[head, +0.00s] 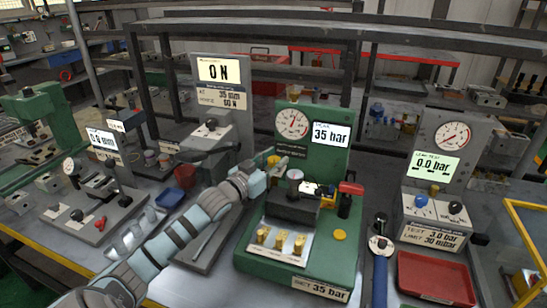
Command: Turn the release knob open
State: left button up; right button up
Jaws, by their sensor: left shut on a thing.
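The green test stand (345,262) stands at the middle right of the bench. It has a dial gauge (292,124) and a display (331,134) reading 35 bar. My left gripper (276,166) reaches in from the lower left to the back left of the stand. It is shut on what looks like the release knob, a small yellow knob (272,159). The fingers and wrist hide much of the knob, so its turn angle cannot be told. A dark valve block (291,207) sits clamped on the stand, beside a red-handled lever (350,188). My right gripper is not in view.
Three brass fittings (281,240) lie on a pale plate at the stand's front. A grey press (222,104) reading 0 N stands behind my arm. A leak test unit (436,212) and a red tray (435,280) are at the right. A measuring station (95,212) is at the left.

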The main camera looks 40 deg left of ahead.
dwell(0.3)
pick_arm(q)
jog(key=o, duration=1.2)
